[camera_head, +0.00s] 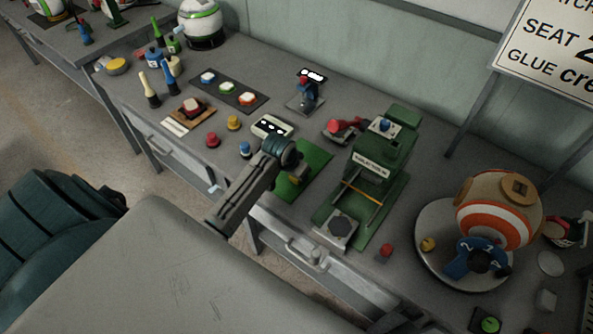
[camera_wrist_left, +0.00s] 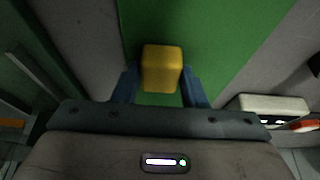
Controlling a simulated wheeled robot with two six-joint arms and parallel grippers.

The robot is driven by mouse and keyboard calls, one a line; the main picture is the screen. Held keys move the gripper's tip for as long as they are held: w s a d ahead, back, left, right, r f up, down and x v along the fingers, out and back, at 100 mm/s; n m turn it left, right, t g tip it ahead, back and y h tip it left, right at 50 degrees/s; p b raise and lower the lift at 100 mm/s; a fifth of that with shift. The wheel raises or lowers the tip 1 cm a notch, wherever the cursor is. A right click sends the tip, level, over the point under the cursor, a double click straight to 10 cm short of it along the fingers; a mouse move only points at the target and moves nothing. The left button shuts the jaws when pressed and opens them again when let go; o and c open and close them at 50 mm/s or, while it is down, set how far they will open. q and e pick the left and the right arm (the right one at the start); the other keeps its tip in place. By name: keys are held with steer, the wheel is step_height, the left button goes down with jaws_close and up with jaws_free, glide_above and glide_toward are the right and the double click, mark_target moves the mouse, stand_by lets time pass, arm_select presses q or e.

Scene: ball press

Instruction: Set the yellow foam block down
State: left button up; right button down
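The yellow foam block (camera_wrist_left: 162,68) is between the two blue fingers of my left gripper (camera_wrist_left: 161,84) in the left wrist view. The fingertips meet its two sides, so the gripper is shut on it. Behind the block lies the green mat (camera_wrist_left: 215,35). In the head view my left gripper (camera_head: 296,176) points down over the green mat (camera_head: 314,160), and the arm hides most of the block. I cannot tell whether the block touches the mat. My right gripper is not in view.
The green press (camera_head: 381,153) stands right of the mat. A white device with a dark display (camera_head: 272,126) is to the left. Red, yellow and blue knobs stand left of the arm.

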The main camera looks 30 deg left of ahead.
arm_select(q)
steer(key=o, duration=0.3)
